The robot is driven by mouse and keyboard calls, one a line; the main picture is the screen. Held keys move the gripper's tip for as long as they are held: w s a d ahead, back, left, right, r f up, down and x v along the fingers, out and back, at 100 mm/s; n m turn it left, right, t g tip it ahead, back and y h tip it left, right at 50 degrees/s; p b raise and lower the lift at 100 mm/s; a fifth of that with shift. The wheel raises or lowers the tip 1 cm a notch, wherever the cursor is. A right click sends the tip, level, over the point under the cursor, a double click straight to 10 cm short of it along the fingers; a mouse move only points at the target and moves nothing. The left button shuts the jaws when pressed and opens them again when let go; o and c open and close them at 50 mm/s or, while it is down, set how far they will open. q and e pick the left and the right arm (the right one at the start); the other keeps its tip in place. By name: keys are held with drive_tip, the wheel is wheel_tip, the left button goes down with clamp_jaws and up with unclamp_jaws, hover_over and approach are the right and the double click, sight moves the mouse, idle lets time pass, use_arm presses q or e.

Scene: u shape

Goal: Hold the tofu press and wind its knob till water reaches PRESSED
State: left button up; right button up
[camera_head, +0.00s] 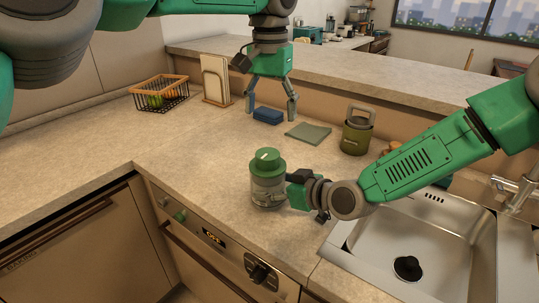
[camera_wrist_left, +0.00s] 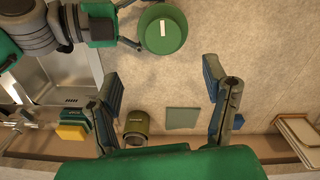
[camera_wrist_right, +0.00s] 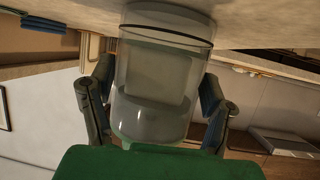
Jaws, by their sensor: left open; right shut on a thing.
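The tofu press (camera_head: 268,187) stands upright on the counter, a clear jar with a green top and a green knob (camera_head: 266,161) bearing a white mark. My right gripper (camera_head: 284,189) is shut around the jar from the right. In the right wrist view the clear jar (camera_wrist_right: 160,75) lies between the fingers with a pale block inside; I cannot tell the water level, and no PRESSED mark is readable. My left gripper (camera_head: 271,110) is open and empty, pointing down above the back of the counter, beyond the press. The knob shows in the left wrist view (camera_wrist_left: 163,31), apart from its fingers.
Behind the press are a blue sponge (camera_head: 268,116), a grey-green cloth (camera_head: 308,132) and an olive canister (camera_head: 357,132). A wire fruit basket (camera_head: 160,94) and boards in a rack (camera_head: 215,82) stand back left. The sink (camera_head: 430,240) is right. The counter left of the press is clear.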

sight(272, 153)
use_arm(q)
drive_tip(key=f+n, duration=0.2)
drive_tip(key=f, duration=0.2)
drive_tip(key=f+n, duration=0.5)
drive_tip(key=f, duration=0.2)
drive_tip(key=shift+w+d+f, duration=0.1)
drive_tip(key=shift+d+f, duration=0.1)
drive_tip(key=shift+f, duration=0.1)
drive_tip(key=c, duration=1.2)
